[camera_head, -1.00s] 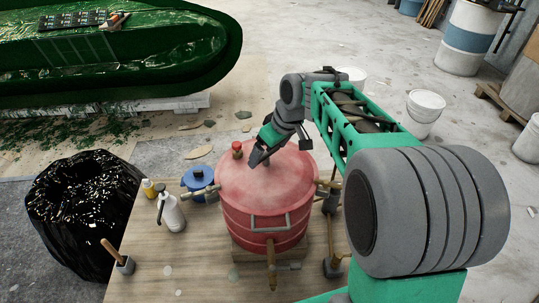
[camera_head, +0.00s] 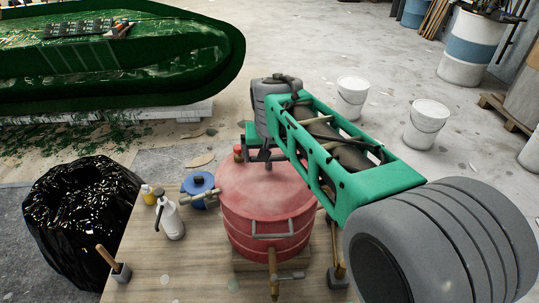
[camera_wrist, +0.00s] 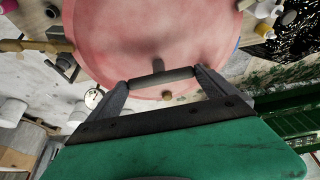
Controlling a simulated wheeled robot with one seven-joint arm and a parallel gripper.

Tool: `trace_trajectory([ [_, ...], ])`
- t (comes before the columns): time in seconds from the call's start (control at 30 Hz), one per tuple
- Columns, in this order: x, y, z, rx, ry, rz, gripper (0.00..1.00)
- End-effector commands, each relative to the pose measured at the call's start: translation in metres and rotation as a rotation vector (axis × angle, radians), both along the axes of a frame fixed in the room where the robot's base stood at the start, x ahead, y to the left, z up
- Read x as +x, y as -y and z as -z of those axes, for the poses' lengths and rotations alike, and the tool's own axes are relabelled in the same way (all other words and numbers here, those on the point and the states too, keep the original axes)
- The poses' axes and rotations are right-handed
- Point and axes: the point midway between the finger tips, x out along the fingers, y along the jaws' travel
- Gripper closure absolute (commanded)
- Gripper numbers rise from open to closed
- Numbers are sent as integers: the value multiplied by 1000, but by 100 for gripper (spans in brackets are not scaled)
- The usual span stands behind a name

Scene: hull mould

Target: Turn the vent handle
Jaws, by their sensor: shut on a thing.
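The red pot (camera_head: 266,210) stands on the wooden bench, and its lid fills the upper part of the wrist view (camera_wrist: 150,35). A grey T-shaped handle (camera_wrist: 160,77) with a short stem sits near the lid's edge; I take it as the vent handle. My gripper (camera_wrist: 161,84) is shut on this handle, with one finger at each end of the crossbar. In the head view my gripper (camera_head: 262,156) is low over the back of the lid, partly hidden by my arm. A red knob (camera_head: 238,150) shows left of it.
A blue pot (camera_head: 198,183), a white spray bottle (camera_head: 170,220) and a yellow-capped bottle (camera_head: 148,193) stand left of the red pot. A black bag (camera_head: 80,215) is beside the bench (camera_head: 190,265). White buckets (camera_head: 352,97) stand on the floor behind.

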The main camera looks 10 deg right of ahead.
Motion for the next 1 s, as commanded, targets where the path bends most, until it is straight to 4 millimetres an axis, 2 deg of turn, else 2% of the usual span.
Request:
trace_trajectory([
  [0.53,0,-1,-1,1,2,27,45],
  [0.57,0,-1,-1,1,2,27,2],
  [0.87,0,-1,-3,0,2,26,0],
  [1.0,-7,-3,-22,1,6,26,0],
])
